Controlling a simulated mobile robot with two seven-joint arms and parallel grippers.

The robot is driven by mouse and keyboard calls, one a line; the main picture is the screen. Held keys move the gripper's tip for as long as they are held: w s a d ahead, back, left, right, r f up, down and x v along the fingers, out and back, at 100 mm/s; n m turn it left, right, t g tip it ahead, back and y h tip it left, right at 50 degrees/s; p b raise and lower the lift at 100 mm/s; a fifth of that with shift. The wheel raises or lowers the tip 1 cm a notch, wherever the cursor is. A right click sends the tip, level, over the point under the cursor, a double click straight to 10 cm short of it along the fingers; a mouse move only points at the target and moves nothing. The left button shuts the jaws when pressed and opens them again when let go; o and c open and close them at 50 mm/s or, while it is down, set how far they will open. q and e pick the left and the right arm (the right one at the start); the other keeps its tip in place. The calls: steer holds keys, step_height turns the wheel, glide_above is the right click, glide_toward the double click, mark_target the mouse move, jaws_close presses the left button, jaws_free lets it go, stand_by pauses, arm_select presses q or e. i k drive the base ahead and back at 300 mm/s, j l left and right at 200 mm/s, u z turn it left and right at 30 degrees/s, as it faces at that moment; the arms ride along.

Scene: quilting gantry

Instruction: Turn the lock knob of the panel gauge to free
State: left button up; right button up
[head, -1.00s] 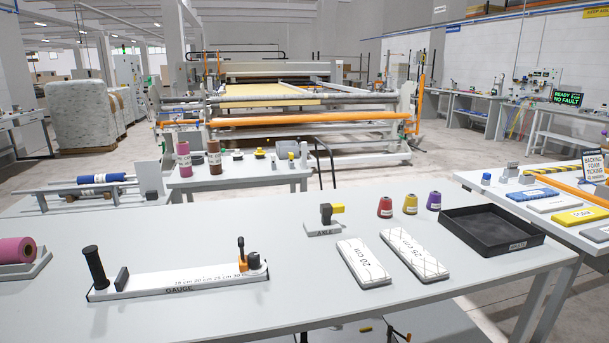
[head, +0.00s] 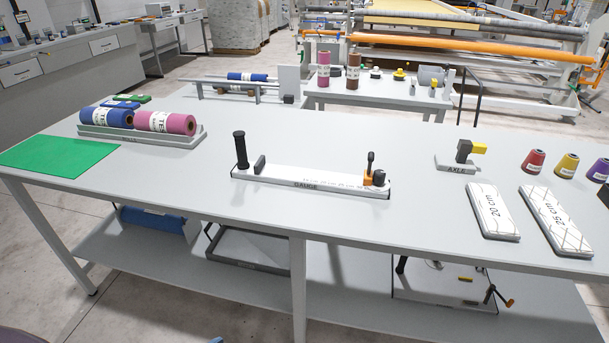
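The panel gauge (head: 310,178) lies on the grey table in the middle of the head view. It is a long white bar marked GAUGE with a printed scale. A black upright handle (head: 241,150) stands at its left end, with a dark block beside it. At its right end is an orange slider (head: 373,178) with a small black upright lever or knob (head: 370,160) on top and a dark round part beside it. The knob's lock setting is too small to tell. Neither of my grippers is in view.
Fabric rolls (head: 165,122) sit in a grey tray at the left, near a green mat (head: 58,155). An axle stand (head: 457,158), white panels (head: 493,211) and coloured cones (head: 534,161) are at the right. The table around the gauge is clear.

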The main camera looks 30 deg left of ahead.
mark_target(379, 176)
steer(key=l+u, duration=0.25)
steer(key=u, duration=0.25)
steer(key=l+u, duration=0.25)
steer(key=u, duration=0.25)
steer(key=k+l+u, duration=0.1)
steer(key=u, duration=0.4)
steer(key=l, duration=0.1)
